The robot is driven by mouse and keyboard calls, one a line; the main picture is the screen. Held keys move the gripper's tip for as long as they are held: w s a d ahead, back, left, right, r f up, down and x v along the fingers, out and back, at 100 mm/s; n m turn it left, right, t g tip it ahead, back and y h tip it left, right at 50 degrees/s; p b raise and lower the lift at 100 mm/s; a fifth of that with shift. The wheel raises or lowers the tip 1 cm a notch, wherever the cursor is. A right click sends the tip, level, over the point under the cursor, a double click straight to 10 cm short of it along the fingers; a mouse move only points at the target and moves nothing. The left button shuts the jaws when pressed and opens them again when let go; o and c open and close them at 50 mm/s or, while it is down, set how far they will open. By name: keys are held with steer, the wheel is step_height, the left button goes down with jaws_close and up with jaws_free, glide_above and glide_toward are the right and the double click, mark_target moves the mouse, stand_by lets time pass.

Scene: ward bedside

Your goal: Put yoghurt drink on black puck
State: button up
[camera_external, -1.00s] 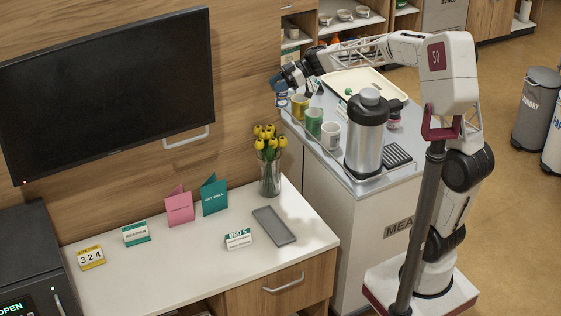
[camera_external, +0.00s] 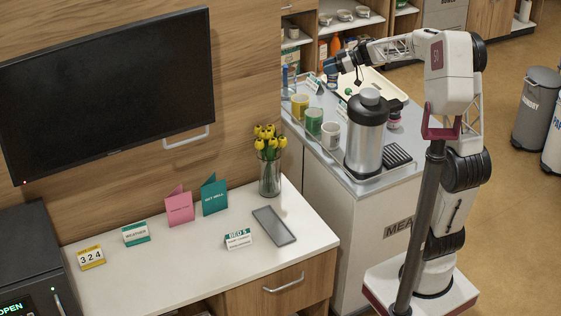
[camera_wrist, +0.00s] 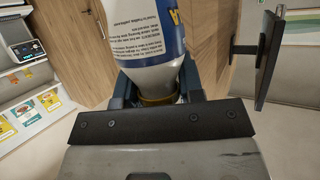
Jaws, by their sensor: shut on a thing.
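In the wrist view the yoghurt drink, a white bottle with a blue band and printed label (camera_wrist: 135,40), is between the dark fingers of my gripper (camera_wrist: 158,92). The fingers are shut on it near its yellow-ringed end; its other end runs out of the top of the picture. In the external view my gripper (camera_external: 332,73) is raised over the far left part of the grey cart top; the bottle is too small there to make out. I cannot pick out the black puck with certainty in either view.
The cart carries a yellow mug (camera_external: 300,105), a green mug (camera_external: 314,121), a white mug (camera_external: 330,135), a tall steel urn (camera_external: 366,138) and a cream tray (camera_external: 375,84). A low wire rail edges it. The bedside top holds cards, a tulip vase (camera_external: 270,175) and a grey tray (camera_external: 273,225).

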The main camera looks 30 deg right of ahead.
steer(key=s+d+f+m+t+h, duration=0.1)
steer(key=s+d+f+m, duration=0.1)
steer(key=d, duration=0.7)
steer(key=s+d+f+m+t+h, duration=0.2)
steer(key=d, duration=0.7)
steer(key=s+d+f+m+t+h, duration=0.1)
steer(key=s+d+f+m+t, duration=0.1)
steer(key=d, duration=0.8)
steer(key=shift+f+h, duration=0.25)
steer(key=shift+h, duration=0.15)
steer(key=shift+d, duration=0.1)
steer(key=shift+f, duration=2)
steer(key=shift+f, duration=2)
